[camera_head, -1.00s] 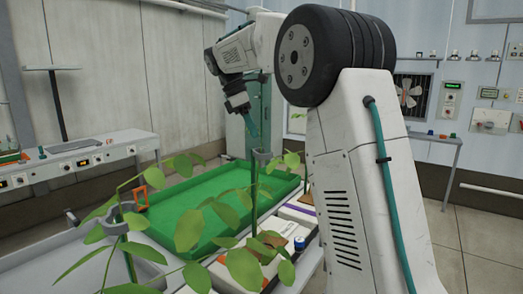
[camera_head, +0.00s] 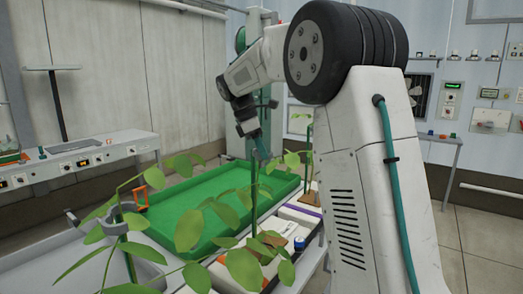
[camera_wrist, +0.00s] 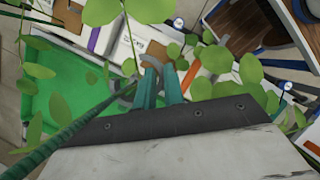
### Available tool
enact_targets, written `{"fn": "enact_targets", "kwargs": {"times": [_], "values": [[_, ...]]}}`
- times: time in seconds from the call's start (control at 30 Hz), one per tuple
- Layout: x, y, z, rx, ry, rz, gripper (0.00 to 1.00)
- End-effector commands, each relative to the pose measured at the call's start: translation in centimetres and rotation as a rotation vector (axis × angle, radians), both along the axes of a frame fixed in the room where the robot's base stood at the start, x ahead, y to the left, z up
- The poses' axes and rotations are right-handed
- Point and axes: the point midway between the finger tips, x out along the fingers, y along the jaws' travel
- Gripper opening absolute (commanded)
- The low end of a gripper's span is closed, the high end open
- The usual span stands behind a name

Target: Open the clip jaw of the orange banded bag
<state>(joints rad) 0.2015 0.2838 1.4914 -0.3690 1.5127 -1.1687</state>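My gripper (camera_head: 264,152) points down among the plant leaves, above the row of white bags. In the wrist view its two teal fingers (camera_wrist: 159,82) stand a small gap apart. A grey curved clip (camera_wrist: 152,62) shows at and just beyond the fingertips; I cannot tell whether they touch it. In the head view this clip is hidden behind the gripper and leaves. The orange banded white bag (camera_head: 226,274) lies at the near end of the row, partly covered by leaves. Its orange band (camera_wrist: 191,74) shows right of the fingers in the wrist view.
A purple banded bag (camera_head: 300,212) lies behind. A green tray (camera_head: 180,210) is at the left. Leafy stems (camera_head: 225,215) crowd the gripper. A control bench (camera_head: 85,158) stands further left.

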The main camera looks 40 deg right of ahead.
Motion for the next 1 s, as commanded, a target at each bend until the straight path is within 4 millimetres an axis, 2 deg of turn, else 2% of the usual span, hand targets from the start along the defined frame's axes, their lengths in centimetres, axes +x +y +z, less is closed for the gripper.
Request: {"fn": "enact_targets", "kwargs": {"times": [0.37, 1.0], "values": [[0.1, 0.3, 0.0, 0.002, 0.0, -0.029, 0.0], [0.3, 1.3, 0.0, 0.002, 0.0, -0.41, 0.0]]}}
